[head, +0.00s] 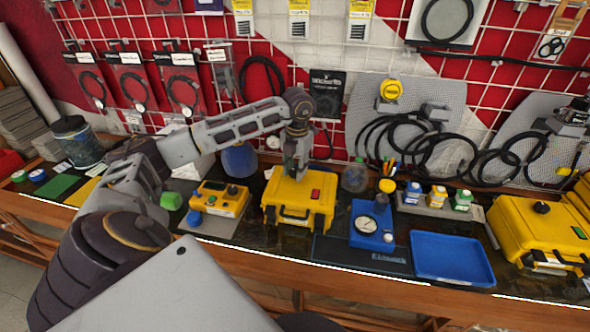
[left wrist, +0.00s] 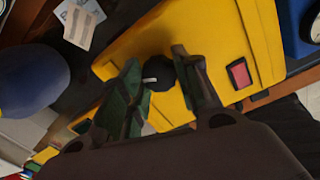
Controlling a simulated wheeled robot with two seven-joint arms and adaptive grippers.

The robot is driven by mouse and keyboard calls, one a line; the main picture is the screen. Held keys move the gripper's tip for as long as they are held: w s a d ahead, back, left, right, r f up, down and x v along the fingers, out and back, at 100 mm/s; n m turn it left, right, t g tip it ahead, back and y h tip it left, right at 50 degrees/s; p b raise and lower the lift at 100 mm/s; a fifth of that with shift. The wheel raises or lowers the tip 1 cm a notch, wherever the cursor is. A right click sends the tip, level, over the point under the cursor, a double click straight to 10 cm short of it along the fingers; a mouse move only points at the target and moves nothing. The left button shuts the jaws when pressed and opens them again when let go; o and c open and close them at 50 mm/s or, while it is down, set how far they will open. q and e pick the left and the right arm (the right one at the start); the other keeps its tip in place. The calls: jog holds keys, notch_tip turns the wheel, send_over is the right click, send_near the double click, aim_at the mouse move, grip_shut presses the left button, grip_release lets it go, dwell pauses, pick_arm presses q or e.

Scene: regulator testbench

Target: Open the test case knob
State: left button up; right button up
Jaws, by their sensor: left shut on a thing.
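A yellow test case (head: 312,208) with a dark handle stands closed at the middle of the bench. Its lid also shows in the left wrist view (left wrist: 222,40). A round black knob (left wrist: 160,72) with a white mark sits on the lid, beside a red switch (left wrist: 239,73). My left gripper (head: 297,174) reaches down onto the lid and hides the knob in the head view. In the left wrist view its two fingers (left wrist: 157,68) stand on either side of the knob, shut on it. My right gripper is not in view.
A yellow device with a green button (head: 218,198) stands left of the case. A blue gauge unit (head: 371,222) and an empty blue tray (head: 452,258) lie to the right. Another yellow case with a black knob (head: 541,207) stands far right. Cables hang behind.

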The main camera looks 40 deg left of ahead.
pick_arm(q)
jog(key=n, duration=0.5)
jog(key=shift+n, duration=0.4)
dwell(0.3)
jog(key=o, duration=1.1)
jog(key=shift+c, duration=0.2)
jog(key=shift+r, duration=0.15)
notch_tip(320, 180, up, 12)
jog(key=shift+w+d, duration=0.15)
jog(key=shift+w, duration=0.05)
jog(key=shift+f, duration=0.2)
dwell(0.4)
